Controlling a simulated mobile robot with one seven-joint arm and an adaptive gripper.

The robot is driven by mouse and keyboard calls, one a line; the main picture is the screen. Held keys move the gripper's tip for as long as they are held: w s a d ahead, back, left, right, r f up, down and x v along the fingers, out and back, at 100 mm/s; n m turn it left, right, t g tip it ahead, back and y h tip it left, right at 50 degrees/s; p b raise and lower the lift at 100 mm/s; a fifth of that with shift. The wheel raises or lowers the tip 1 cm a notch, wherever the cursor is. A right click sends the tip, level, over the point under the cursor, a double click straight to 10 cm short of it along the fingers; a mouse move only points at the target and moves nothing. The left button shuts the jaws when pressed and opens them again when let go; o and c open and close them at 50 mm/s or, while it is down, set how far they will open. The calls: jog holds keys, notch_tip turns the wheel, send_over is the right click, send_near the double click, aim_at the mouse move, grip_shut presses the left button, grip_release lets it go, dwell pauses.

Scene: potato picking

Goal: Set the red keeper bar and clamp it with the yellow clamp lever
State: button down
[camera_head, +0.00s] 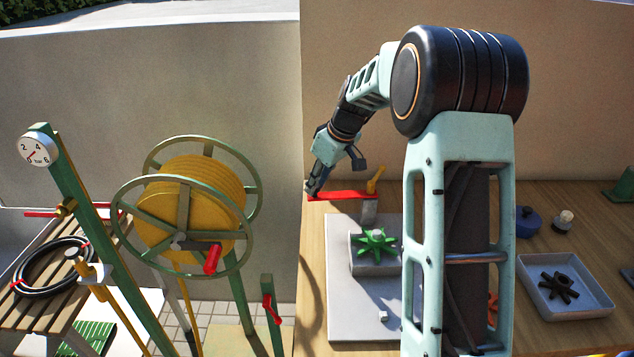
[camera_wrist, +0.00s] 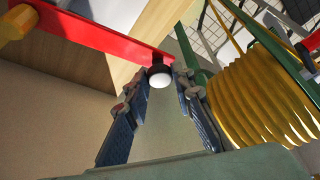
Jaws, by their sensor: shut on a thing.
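The red keeper bar (camera_head: 345,195) lies roughly level above the grey plate, with its right end at a grey post (camera_head: 369,211). The yellow clamp lever (camera_head: 376,180) stands tilted upright at that end; its yellow end also shows in the wrist view (camera_wrist: 14,24). My gripper (camera_head: 312,188) is at the bar's left end. In the wrist view my gripper (camera_wrist: 161,76) is shut on a black knob with a white face (camera_wrist: 160,79) at the end of the red bar (camera_wrist: 95,32). Whether the bar is fully seated cannot be told.
A green star wheel (camera_head: 376,242) sits on a grey block on the plate (camera_head: 345,310). At right are a tray (camera_head: 567,309) with a dark star wheel and a blue item (camera_head: 527,222). A yellow hose reel (camera_head: 190,205) stands left of the bench, near my gripper.

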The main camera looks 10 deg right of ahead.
jog(key=shift+s+d+n+g+y, duration=0.15)
jog(key=shift+s+d+n+g, duration=0.85)
jog(key=shift+s+d+n, duration=1.4)
jog(key=shift+s+d+n+g+y, duration=0.1)
jog(key=shift+s+d+n+g, duration=0.9)
jog(key=shift+s+d+n, duration=1.4)
jog(key=shift+s+d+n+g+y, duration=0.15)
jog(key=shift+s+d+n+g, duration=1.05)
jog(key=shift+s+n, duration=2.1)
jog(key=shift+w+d+n, duration=0.2)
jog(key=shift+w+n, duration=0.3)
jog(key=c, duration=1.7)
grip_release()
jog(key=shift+o, duration=0.2)
jog(key=v, duration=1.2)
jog(key=shift+s, duration=0.25)
